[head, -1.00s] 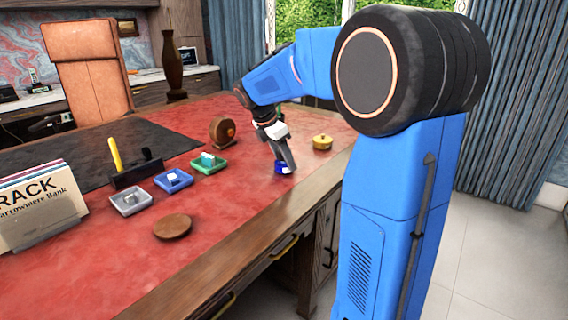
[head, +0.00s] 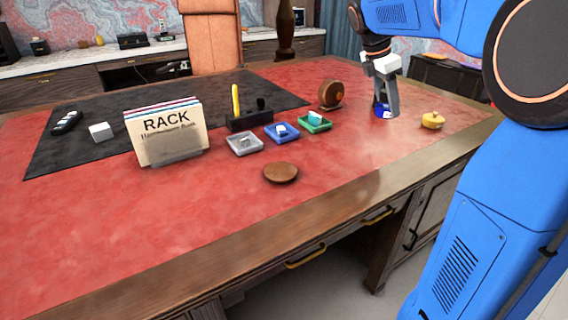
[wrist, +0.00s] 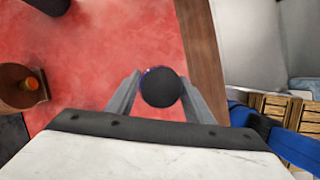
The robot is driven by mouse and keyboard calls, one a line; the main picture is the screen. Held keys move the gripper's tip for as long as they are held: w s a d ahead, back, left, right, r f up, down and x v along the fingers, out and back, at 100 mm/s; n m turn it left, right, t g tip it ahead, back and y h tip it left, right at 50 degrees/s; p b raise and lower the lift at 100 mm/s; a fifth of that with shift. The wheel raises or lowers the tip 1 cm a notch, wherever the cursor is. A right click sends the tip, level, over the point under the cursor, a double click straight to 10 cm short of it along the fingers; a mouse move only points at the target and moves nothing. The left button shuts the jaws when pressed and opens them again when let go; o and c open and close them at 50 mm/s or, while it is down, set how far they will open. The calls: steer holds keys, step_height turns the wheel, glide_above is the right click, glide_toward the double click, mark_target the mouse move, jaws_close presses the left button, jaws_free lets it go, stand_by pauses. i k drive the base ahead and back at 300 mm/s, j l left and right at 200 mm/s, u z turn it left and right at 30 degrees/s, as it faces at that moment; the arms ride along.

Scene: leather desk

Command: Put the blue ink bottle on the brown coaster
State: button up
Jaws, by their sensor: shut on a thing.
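The blue ink bottle (head: 383,111) is between the fingers of my gripper (head: 384,106) at the right part of the red desk top. In the wrist view its round dark cap (wrist: 161,87) shows between the two fingertips, with a thin blue-purple rim. My gripper (wrist: 160,95) is shut on the bottle. The bottle is at or just above the desk surface; I cannot tell whether it touches. The brown coaster (head: 281,173) lies flat and empty near the front edge of the desk, to the left of and nearer than my gripper.
Grey (head: 244,143), blue (head: 282,132) and green (head: 313,122) trays with small items stand behind the coaster. A yellow pot (head: 433,120) is right of my gripper. A round wooden object (head: 331,94) stands to its left. A card rack (head: 168,133) stands left. The red surface right of the coaster is clear.

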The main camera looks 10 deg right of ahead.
mark_target(280, 169)
steer(key=k+j, duration=0.1)
steer(key=j, duration=0.45)
steer(key=k+j, duration=0.1)
steer(key=j, duration=0.45)
steer(key=k+j, duration=0.1)
steer(key=j, duration=0.45)
